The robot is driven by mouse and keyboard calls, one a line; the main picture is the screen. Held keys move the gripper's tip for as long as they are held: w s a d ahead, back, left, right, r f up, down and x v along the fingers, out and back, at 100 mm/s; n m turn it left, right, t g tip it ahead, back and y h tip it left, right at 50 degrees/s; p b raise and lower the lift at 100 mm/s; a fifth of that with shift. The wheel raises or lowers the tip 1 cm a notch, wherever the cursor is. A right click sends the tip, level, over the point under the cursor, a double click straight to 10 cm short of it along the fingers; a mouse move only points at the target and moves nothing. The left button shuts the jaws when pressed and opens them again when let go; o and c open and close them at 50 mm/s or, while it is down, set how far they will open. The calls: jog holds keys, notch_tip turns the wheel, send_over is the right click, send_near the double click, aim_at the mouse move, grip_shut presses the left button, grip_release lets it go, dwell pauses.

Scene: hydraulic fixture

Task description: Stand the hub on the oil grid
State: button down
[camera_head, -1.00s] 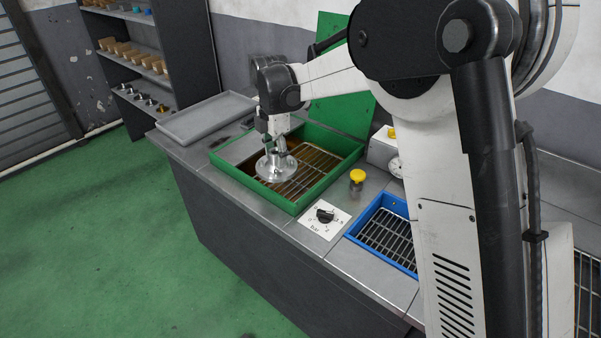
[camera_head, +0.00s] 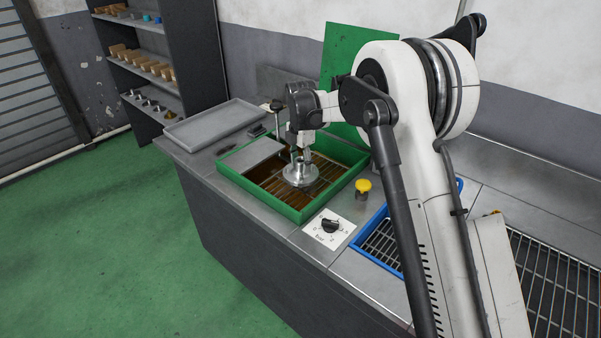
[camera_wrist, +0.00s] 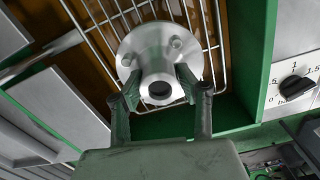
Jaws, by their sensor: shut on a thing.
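The hub (camera_head: 300,176) is a silver flanged piece with a round neck and bolt holes. It also shows in the wrist view (camera_wrist: 150,50), with its neck between the two fingers. My gripper (camera_head: 301,157) is shut on the hub's neck from above; its fingers also show in the wrist view (camera_wrist: 160,95). The oil grid (camera_head: 322,184) is a wire rack over brown oil inside the green tank (camera_head: 304,215). The hub is over the grid, flange down; I cannot tell whether it touches the wires.
A blue basket (camera_head: 372,252) with a grid stands to the right. A dial plate (camera_head: 329,228) and a yellow-capped knob (camera_head: 363,187) are on the bench by the tank. A grey tray (camera_head: 215,122) lies at the left. The green lid (camera_head: 340,60) stands open behind.

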aim_at(300, 172)
jog(key=shift+f, duration=1.8)
jog(key=shift+f, duration=0.15)
jog(key=c, duration=1.2)
grip_release()
